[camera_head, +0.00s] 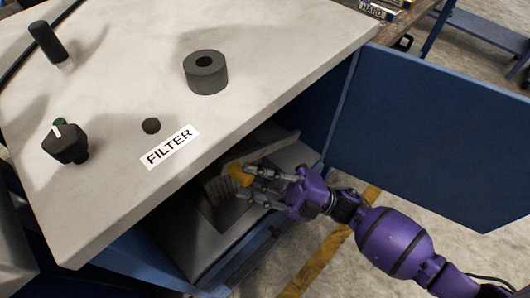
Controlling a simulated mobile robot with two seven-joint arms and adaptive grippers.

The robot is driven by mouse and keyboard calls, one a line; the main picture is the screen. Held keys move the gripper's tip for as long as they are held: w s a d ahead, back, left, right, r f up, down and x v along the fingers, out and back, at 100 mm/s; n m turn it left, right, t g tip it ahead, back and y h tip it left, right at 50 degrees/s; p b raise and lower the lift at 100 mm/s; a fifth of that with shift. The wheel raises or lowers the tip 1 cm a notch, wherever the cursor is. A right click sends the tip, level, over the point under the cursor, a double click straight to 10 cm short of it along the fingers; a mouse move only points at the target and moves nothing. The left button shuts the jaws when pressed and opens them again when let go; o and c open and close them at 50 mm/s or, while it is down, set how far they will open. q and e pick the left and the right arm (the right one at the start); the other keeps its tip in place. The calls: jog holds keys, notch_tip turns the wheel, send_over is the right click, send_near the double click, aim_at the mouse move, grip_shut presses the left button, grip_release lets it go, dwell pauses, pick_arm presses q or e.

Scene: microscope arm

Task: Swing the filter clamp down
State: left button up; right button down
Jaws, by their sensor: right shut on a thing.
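The filter clamp (262,148) is a grey bar inside the open compartment under the bench top, and it looks tilted. A yellow-orange knob (238,174) sits at its near left end. My right gripper (250,182) reaches in from the right, with its fingers shut around the knob. The fingers partly hide the knob and clamp. A dark ribbed filter (218,188) shows below and left of the knob. My left gripper is not in view.
The light bench top (120,100) overhangs the compartment and carries a FILTER label (170,146), a black ring (205,72), a black knob (66,143) and a black-handled lever (48,42). A blue door (430,130) stands open at the right.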

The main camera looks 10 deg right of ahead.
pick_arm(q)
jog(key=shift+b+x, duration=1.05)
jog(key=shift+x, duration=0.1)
pick_arm(e)
notch_tip(320, 180, down, 11)
jog(key=s+a+n+g+h, duration=0.1)
jog(key=n+g+h, duration=0.1)
jog(key=n, duration=0.3)
jog(key=shift+a+g+h, duration=0.3)
jog(key=shift+a+h, duration=0.1)
jog(key=shift+h, duration=0.2)
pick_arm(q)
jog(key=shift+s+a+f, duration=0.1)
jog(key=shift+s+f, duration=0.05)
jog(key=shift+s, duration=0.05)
pick_arm(e)
jog(key=shift+s+r, duration=0.1)
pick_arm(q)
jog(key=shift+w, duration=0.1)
pick_arm(e)
jog(key=c, duration=1.6)
grip_release()
jog(key=shift+c, duration=0.2)
jog(key=s+d+f, duration=0.1)
jog(key=d, duration=1.1)
jog(key=shift+s+f, duration=0.25)
jog(key=shift+s, duration=0.1)
jog(key=shift+a, duration=0.1)
